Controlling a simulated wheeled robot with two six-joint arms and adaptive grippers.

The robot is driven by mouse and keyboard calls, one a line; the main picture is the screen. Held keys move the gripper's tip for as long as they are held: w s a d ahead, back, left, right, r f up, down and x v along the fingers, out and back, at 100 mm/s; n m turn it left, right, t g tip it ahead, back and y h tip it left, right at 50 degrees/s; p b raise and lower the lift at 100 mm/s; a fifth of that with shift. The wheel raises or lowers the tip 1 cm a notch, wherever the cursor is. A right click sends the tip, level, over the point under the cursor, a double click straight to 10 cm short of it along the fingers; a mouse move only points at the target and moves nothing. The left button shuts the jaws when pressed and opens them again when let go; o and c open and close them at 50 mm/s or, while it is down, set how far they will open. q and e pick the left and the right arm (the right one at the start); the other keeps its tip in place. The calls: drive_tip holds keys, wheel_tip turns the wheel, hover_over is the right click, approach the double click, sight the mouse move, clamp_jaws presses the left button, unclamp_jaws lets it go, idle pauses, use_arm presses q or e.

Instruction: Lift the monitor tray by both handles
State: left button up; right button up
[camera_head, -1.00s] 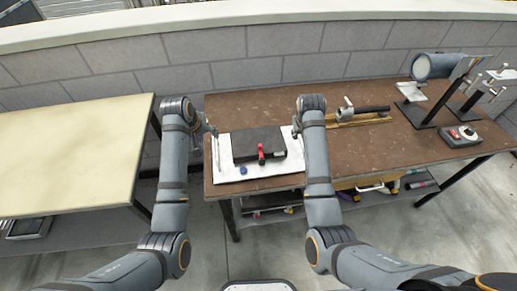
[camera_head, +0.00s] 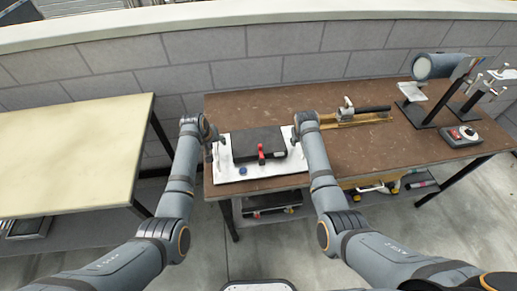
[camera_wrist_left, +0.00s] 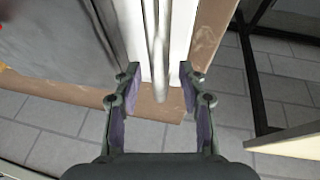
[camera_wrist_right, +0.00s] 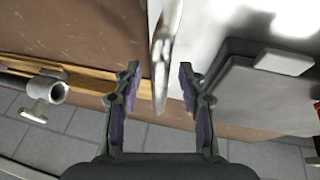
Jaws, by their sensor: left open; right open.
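The white monitor tray (camera_head: 232,176) lies on the brown bench with a flat black monitor (camera_head: 246,148) on it. A red item (camera_head: 261,154) and a small blue item (camera_head: 243,170) are also on the tray. My left gripper (camera_head: 212,138) is at the tray's left end. In the left wrist view, its open fingers (camera_wrist_left: 158,82) stand on both sides of the metal left handle (camera_wrist_left: 161,50), apart from it. In the right wrist view, my open right gripper (camera_wrist_right: 159,78) has the right handle (camera_wrist_right: 163,60) between its fingers. In the head view my arm largely hides the right gripper.
The brown bench (camera_head: 385,150) carries a wooden-based tool (camera_head: 352,116) right of the tray, close to my right arm. A cream table (camera_head: 70,150) stands left across a gap.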

use_arm(q)
clamp_jaws()
use_arm(e)
clamp_jaws()
use_arm(q)
drive_tip(key=shift+r, duration=0.15)
use_arm(e)
drive_tip(key=shift+r, duration=0.1)
